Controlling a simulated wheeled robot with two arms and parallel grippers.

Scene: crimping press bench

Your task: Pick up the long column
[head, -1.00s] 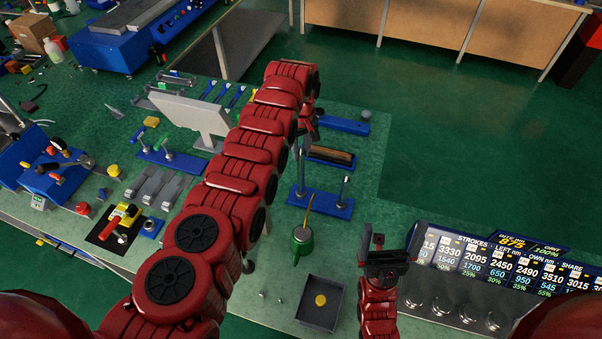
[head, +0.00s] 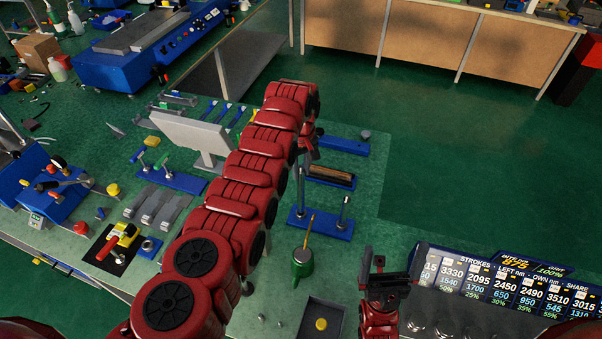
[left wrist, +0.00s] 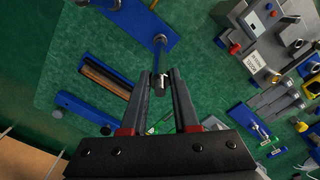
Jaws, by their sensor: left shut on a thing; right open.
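The long column is a thin grey metal rod. In the head view the long column (head: 300,188) rises at the left end of a blue base (head: 330,226), below my left gripper (head: 306,150). In the left wrist view my left gripper (left wrist: 160,84) is shut on the upper end of the long column (left wrist: 159,60), whose far end runs to the blue base. I cannot tell whether it still sits in the base. A shorter column (head: 343,208) stands at the base's right end. My right gripper (head: 392,262) is open and empty near the display panel.
A green pot with a brush (head: 300,262) and a grey tray (head: 308,326) with a yellow piece lie in front of the base. A block with a brown top (head: 330,177) and a blue bar (head: 343,146) lie behind. A display panel (head: 490,285) is at right.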

